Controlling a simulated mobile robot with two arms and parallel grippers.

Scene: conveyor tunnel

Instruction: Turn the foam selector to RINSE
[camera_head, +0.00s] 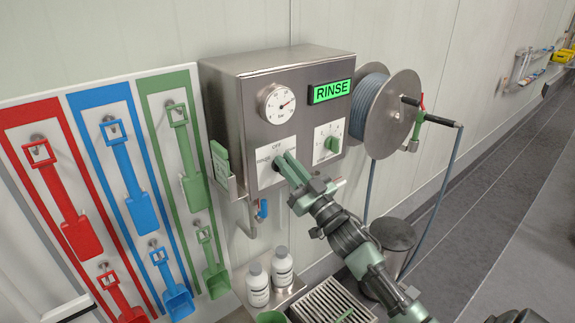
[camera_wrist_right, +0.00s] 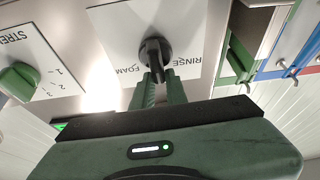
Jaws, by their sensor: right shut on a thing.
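The selector plate (camera_head: 265,163) is a white label on the steel control box (camera_head: 228,110). In the right wrist view the plate (camera_wrist_right: 112,32) appears upside down, with FOAM and RINSE lettering beside a black selector knob (camera_wrist_right: 155,55). My right gripper (camera_head: 281,162) reaches the plate from the lower right. In the wrist view its green fingers (camera_wrist_right: 157,82) are closed on the knob's grip, hiding part of it. The exact pointer angle is hard to tell. The lit green display (camera_head: 331,91) on the box reads RINSE. My left gripper is not in view.
A green strength knob (camera_head: 332,145) sits right of the selector, below the display. A pressure gauge (camera_head: 277,103) is above. A hose reel (camera_head: 388,115) stands at the right. White bottles (camera_head: 258,284) stand below; coloured tools hang on the left board (camera_head: 72,99).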

